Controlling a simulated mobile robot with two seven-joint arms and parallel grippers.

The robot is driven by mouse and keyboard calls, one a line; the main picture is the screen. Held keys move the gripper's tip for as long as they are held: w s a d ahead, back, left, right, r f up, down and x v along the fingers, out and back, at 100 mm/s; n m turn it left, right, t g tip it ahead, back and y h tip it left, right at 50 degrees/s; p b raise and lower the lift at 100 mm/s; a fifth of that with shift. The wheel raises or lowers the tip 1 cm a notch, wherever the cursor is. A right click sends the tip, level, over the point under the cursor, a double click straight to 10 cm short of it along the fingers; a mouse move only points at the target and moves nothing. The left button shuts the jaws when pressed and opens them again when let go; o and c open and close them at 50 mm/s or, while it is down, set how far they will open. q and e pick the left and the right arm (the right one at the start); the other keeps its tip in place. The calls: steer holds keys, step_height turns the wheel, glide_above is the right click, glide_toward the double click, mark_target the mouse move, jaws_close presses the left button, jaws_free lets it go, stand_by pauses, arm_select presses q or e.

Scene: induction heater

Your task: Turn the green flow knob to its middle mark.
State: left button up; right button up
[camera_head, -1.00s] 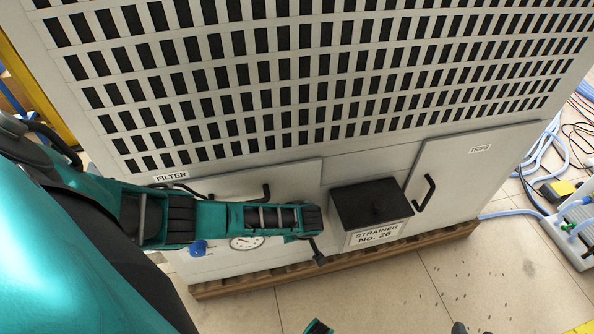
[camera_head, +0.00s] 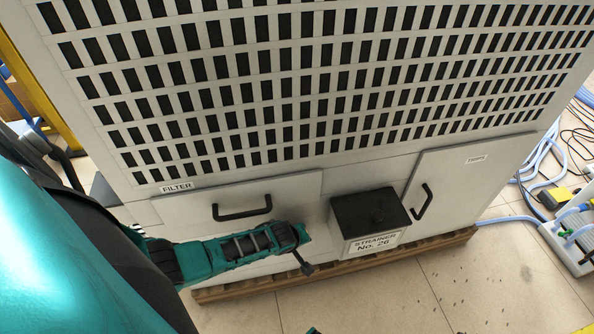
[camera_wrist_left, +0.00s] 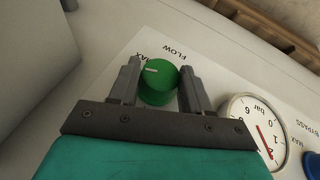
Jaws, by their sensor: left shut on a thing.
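The green flow knob (camera_wrist_left: 158,82) is in the upper middle of the left wrist view, on a pale panel. The white line on its face points to the picture's left, close to the partly covered MAX label (camera_wrist_left: 146,57). The FLOW label (camera_wrist_left: 174,51) is above the knob. My left gripper (camera_wrist_left: 157,76) is shut on the knob, with one grey finger on each side. In the head view my left arm (camera_head: 235,248) reaches across the lower cabinet front; it hides the knob and the fingers.
A pressure gauge (camera_wrist_left: 256,125) and a blue knob (camera_wrist_left: 312,164) lie right of the green knob. The FILTER door handle (camera_head: 242,213) is just above my arm. A dark-lidded strainer box (camera_head: 370,215) juts out to its right. The floor in front is mostly clear.

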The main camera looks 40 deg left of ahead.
arm_select(q)
steer(key=shift+s+a+f+n+t+h+b, duration=0.1)
steer(key=shift+a+n+t+h+b, duration=0.1)
steer(key=shift+t+h, duration=0.25)
steer(key=shift+s+a+n+t+h+b, duration=0.15)
steer(key=shift+t+h, duration=0.1)
steer(key=shift+t, duration=0.4)
arm_select(e)
steer(key=shift+a+f, duration=0.1)
steer(key=shift+f, duration=0.1)
arm_select(q)
steer(key=shift+w+d, duration=0.1)
arm_select(e)
steer(key=shift+w+a+r, duration=0.1)
steer(key=shift+r, duration=0.1)
arm_select(q)
steer(key=o, duration=1)
steer(key=shift+o, duration=0.3)
arm_select(e)
steer(key=shift+f, duration=0.15)
arm_select(q)
steer(key=shift+d, duration=0.1)
